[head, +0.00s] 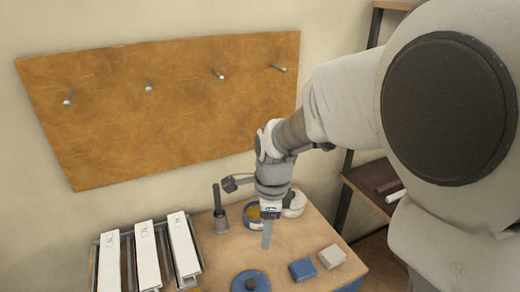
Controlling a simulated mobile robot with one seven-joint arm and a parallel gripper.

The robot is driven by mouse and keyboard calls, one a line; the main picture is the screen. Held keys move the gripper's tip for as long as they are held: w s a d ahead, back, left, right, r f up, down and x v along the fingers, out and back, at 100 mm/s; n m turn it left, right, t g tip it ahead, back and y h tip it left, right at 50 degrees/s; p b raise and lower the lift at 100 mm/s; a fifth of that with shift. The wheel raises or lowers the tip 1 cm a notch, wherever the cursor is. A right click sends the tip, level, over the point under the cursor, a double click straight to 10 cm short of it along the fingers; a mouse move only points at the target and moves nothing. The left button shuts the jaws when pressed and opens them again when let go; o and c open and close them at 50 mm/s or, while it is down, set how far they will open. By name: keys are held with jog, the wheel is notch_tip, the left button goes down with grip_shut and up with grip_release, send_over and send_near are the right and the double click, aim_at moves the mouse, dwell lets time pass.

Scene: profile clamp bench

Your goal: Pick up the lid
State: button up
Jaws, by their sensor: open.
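A round blue lid (251,285) with a dark knob in its middle lies near the front edge of the picture in the head view, on the wooden bench. Its lower part is cut off by the frame. My gripper (267,241) points down above the bench, behind the lid and slightly to its right in the picture, apart from it. The gripper is open, with nothing seen between its fingers, though the fingers show nearly edge-on. A round blue-rimmed container (251,217) with a yellowish inside stands behind the gripper and is partly hidden by it.
A blue block (302,270) and a pale block (332,256) lie right of the lid. White labelled bars (147,258) lie on a rack at left.

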jog(key=w+a+f+m, duration=0.1)
jog(key=a+f+m, duration=0.2)
jog(key=f, duration=0.2)
jog(key=m, duration=0.1)
send_over(251, 283)
jog(key=shift+g+h, duration=0.4)
jog(key=f, duration=1.3)
jog(key=shift+w+d, duration=0.1)
jog(key=shift+w, duration=0.3)
jog(key=shift+s+f+p, duration=0.2)
jog(key=shift+f+p, duration=0.1)
jog(key=shift+f, duration=1)
jog(key=shift+s+f+p, duration=0.15)
jog(key=shift+f+p, duration=0.1)
jog(key=shift+f, duration=1)
grip_shut()
